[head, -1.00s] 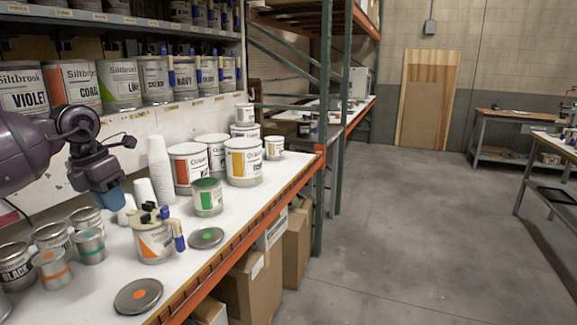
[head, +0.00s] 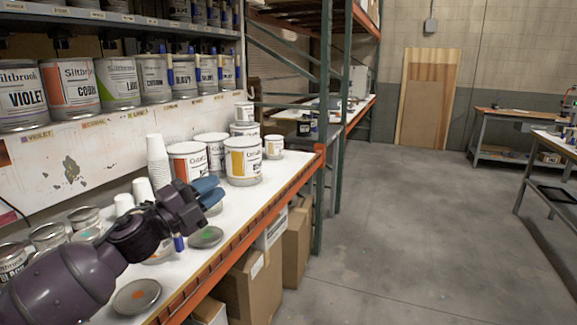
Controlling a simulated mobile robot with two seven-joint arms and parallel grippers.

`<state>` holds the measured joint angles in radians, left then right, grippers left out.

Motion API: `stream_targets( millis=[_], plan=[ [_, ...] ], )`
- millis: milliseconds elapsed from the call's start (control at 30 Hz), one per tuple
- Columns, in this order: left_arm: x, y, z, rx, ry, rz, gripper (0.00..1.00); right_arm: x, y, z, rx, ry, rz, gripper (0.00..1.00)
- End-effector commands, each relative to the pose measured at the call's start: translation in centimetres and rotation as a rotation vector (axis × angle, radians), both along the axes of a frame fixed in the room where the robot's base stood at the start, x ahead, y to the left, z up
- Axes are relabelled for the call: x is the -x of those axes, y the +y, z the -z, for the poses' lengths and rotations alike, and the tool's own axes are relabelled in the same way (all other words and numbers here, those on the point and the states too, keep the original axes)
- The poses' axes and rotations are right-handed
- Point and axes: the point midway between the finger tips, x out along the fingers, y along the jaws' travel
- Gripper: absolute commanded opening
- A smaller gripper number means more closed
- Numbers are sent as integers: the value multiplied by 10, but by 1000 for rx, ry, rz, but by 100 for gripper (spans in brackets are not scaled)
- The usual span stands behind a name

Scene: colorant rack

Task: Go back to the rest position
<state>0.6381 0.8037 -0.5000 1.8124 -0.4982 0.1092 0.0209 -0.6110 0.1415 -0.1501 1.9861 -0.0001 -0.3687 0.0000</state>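My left gripper (head: 214,192) reaches in from the lower left, over the front part of the white worktop (head: 258,187). Its two blue fingers show a small gap and nothing is seen between them. My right gripper is not in view.
Stacked paper cups (head: 158,160) and labelled cans such as the yellow one (head: 243,160) stand behind the gripper. Lids lie in front, one with a green dot (head: 206,237), one orange (head: 136,296). Small cans (head: 48,236) stand at left. Open floor (head: 400,240) lies right.

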Motion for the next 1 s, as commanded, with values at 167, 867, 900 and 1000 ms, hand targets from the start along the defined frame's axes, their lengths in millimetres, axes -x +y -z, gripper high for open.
stream_targets(
  millis=[167, 867, 900, 1000],
  plan=[
    [10, 21, 69, 260, 271, -138, 20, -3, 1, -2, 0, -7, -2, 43],
    [182, 98, 339, 944, 1086, -594, 20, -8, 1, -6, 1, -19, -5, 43],
    [197, 102, 352, 971, 1110, -622, 20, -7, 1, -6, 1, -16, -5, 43],
    [237, 111, 381, 1023, 1167, -698, 20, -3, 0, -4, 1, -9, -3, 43]
  ],
)
